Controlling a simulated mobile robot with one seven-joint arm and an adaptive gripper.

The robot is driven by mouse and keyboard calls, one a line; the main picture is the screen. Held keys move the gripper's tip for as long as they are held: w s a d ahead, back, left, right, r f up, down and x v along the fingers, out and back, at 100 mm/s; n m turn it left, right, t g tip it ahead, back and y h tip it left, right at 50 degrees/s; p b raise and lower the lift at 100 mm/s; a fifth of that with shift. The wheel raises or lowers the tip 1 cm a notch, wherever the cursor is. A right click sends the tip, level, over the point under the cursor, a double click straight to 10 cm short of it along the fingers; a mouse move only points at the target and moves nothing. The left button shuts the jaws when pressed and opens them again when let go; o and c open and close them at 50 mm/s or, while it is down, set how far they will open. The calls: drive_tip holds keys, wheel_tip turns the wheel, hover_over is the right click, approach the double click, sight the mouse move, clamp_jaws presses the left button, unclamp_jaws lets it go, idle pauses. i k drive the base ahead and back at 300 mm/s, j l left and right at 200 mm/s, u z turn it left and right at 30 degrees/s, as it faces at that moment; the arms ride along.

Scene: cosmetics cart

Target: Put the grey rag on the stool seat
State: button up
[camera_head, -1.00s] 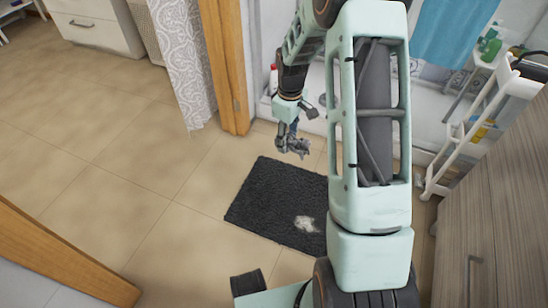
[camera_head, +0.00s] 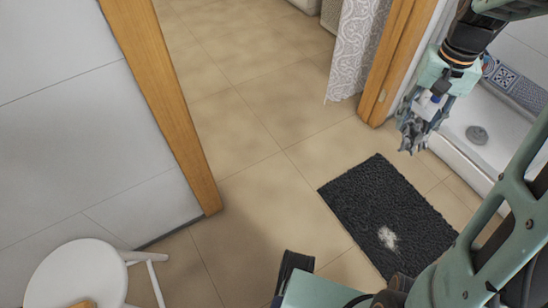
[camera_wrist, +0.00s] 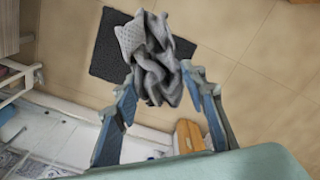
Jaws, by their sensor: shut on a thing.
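The grey rag (camera_wrist: 155,62) hangs bunched and crumpled between the fingertips of my gripper (camera_wrist: 165,82) in the wrist view. The gripper is shut on it, and the rag sticks out beyond the fingers. In the head view my gripper (camera_head: 418,128) is at the upper right, above the floor near the shower edge; the rag is hard to tell from the fingers there. The white round stool seat (camera_head: 72,268) is at the lower left of the head view, cut off by the bottom edge. My gripper is far from it.
A black mat (camera_head: 385,208) with a pale patch lies on the tiled floor. A wooden door frame (camera_head: 165,110) and grey wall stand behind the stool. A brownish thing (camera_head: 82,304) shows at the seat's lower edge. Floor between mat and stool is clear.

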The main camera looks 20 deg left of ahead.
sight(72, 273)
drive_tip(key=k+j+u, duration=0.3)
drive_tip(key=j, duration=0.3)
drive_tip(key=k+j+u, duration=0.1)
drive_tip(key=k+j, duration=0.2)
drive_tip(key=k+j+u, duration=0.15)
drive_tip(key=j, duration=0.25)
drive_tip(key=k+j+u, duration=0.15)
drive_tip(key=j, duration=0.25)
drive_tip(key=k+j+u, duration=0.15)
drive_tip(key=j, duration=0.25)
drive_tip(key=k+j+u, duration=0.15)
drive_tip(key=j, duration=0.25)
drive_tip(key=i, duration=0.05)
